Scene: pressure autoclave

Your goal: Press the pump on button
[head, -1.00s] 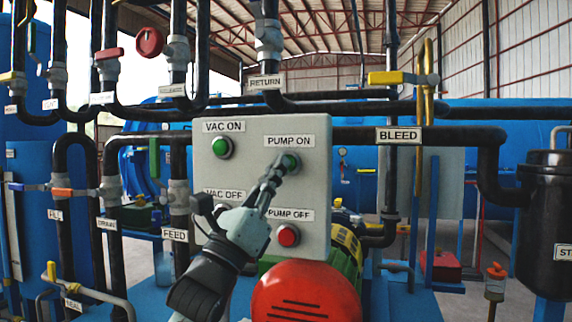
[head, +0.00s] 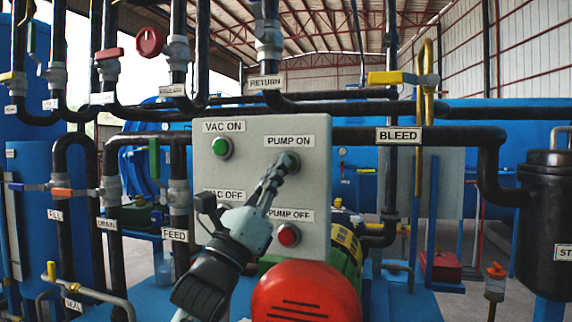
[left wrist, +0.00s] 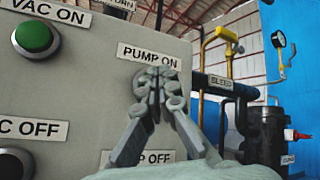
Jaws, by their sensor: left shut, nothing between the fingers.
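The grey control panel (head: 240,170) stands in the middle of the head view. The pump on button sits below its PUMP ON label (head: 290,141); my left gripper (head: 286,163) covers it, and only part of its rim shows around the fingertips. My left gripper is shut and empty, with its tips at the button. In the left wrist view the closed fingertips (left wrist: 157,78) are just under the PUMP ON label (left wrist: 148,56) and hide the button. I cannot tell how far the button is pressed in. My right gripper is not in view.
The green vac on button (head: 222,148) is left of the gripper, and the red pump off button (head: 288,235) is below it. A red motor cover (head: 306,292) stands under the panel. Black pipes with valves surround the panel.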

